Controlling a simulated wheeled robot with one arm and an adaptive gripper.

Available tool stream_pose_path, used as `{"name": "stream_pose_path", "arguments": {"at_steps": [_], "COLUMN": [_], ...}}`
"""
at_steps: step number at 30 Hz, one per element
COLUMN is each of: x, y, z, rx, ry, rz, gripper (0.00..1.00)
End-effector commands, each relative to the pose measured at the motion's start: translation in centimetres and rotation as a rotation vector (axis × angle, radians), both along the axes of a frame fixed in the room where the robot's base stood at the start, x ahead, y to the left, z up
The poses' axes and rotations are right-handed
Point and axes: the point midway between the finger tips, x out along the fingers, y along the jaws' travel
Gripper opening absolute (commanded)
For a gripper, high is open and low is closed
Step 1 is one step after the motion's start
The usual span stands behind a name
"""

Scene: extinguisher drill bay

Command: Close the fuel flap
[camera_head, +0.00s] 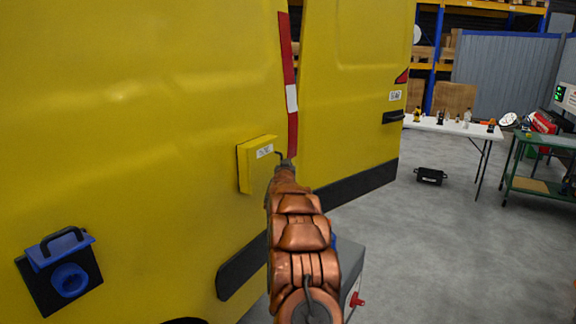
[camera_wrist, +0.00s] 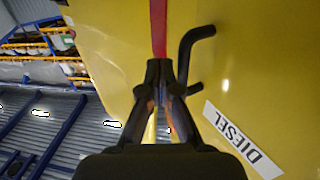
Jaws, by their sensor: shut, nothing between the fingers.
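The fuel flap (camera_head: 258,165) is a yellow box-like panel with a white label on the yellow van side. It stands proud of the van; I cannot tell how far it is open. In the wrist view, the flap (camera_wrist: 265,60) carries a white label reading DIESEL and a bent black handle (camera_wrist: 196,40). My gripper (camera_head: 285,164) is at the flap's right edge, by the handle. In the wrist view, my gripper (camera_wrist: 159,68) has its fingertips together, empty, just left of the handle. Whether they touch it is unclear. The flap's hinge is hidden.
A blue socket (camera_head: 70,280) on a black plate sits low on the van, left of the flap. A red and white strip (camera_head: 291,95) runs down the van above my gripper. A white table (camera_head: 455,127) and green cart (camera_head: 535,187) stand right; the floor between is mostly clear.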

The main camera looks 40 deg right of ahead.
Motion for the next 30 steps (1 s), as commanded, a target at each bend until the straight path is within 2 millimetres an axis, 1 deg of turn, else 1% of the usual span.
{"name": "stream_pose_path", "arguments": {"at_steps": [8,14,30], "x": [-0.1,-0.6,-3.8], "y": [0.0,0.7,4.4], "z": [0.0,-0.1,0.1], "rx": [0.001,0.002,0.0], "ry": [0.001,0.003,0.0], "rz": [0.0,0.0,0.0], "gripper": [0.0,0.0,0.0]}}
